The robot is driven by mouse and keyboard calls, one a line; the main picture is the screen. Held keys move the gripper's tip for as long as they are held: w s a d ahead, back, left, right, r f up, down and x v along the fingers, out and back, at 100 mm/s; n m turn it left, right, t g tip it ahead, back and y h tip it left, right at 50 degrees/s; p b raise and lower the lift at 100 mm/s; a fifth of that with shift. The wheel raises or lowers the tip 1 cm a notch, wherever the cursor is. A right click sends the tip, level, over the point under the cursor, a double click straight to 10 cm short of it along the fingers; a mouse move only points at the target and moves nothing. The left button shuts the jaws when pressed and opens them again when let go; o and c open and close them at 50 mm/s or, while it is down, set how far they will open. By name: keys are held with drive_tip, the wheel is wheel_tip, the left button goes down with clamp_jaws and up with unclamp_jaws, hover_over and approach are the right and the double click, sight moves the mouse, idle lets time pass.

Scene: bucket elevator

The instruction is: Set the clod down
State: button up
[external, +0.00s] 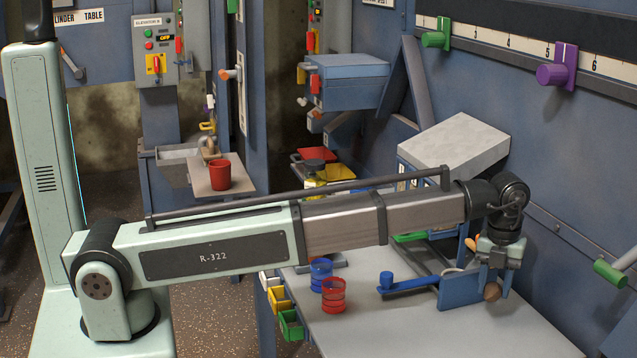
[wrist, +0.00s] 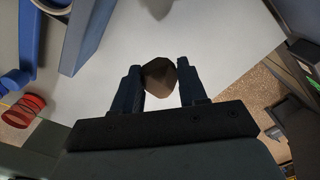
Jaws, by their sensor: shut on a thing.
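The clod (external: 492,292) is a small brown, faceted lump between the fingers of my gripper (external: 494,284), at the right side of the external view. In the wrist view the clod (wrist: 160,76) sits between the two dark fingertips of my gripper (wrist: 160,82), and the gripper is shut on it. My gripper points down over the grey table top (external: 400,335), near its right part. A dark shadow shows on the light surface beyond the clod in the wrist view. I cannot tell the exact gap between clod and table.
A blue plate with a long handle (external: 455,291) stands just left of my gripper. Green and yellow bins (external: 290,324) hang at the table's left edge. The front of the table is clear.

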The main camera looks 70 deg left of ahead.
sight(495, 283)
drive_tip(key=shift+f, duration=3.85)
drive_tip(key=shift+f, duration=0.1)
drive_tip(key=o, duration=1.1)
drive_tip(key=shift+c, duration=0.2)
wheel_tip(495, 283, up, 12)
drive_tip(key=shift+r, duration=0.15)
